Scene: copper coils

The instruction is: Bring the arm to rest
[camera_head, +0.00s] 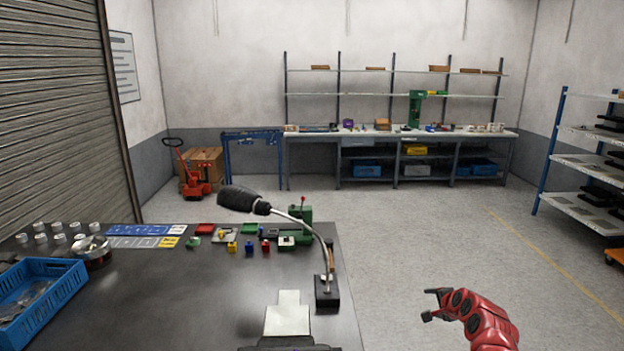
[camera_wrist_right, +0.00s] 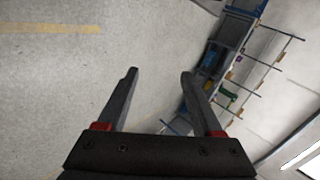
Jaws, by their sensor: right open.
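My right gripper (camera_head: 432,304) is at the end of the red arm at the lower right of the head view, out over the floor to the right of the table. Its two dark fingers also show in the right wrist view (camera_wrist_right: 158,88), spread apart with nothing between them. Behind them that view shows only floor and, farther off, the tilted workbench and shelving. My left gripper does not show in the head view.
The dark table (camera_head: 190,300) fills the lower left, with a lamp (camera_head: 242,200), a blue crate (camera_head: 40,295), a green device (camera_head: 302,222) and small coloured parts on it. Bare floor (camera_head: 430,230) surrounds my right gripper. A shelf rack (camera_head: 585,205) stands far right.

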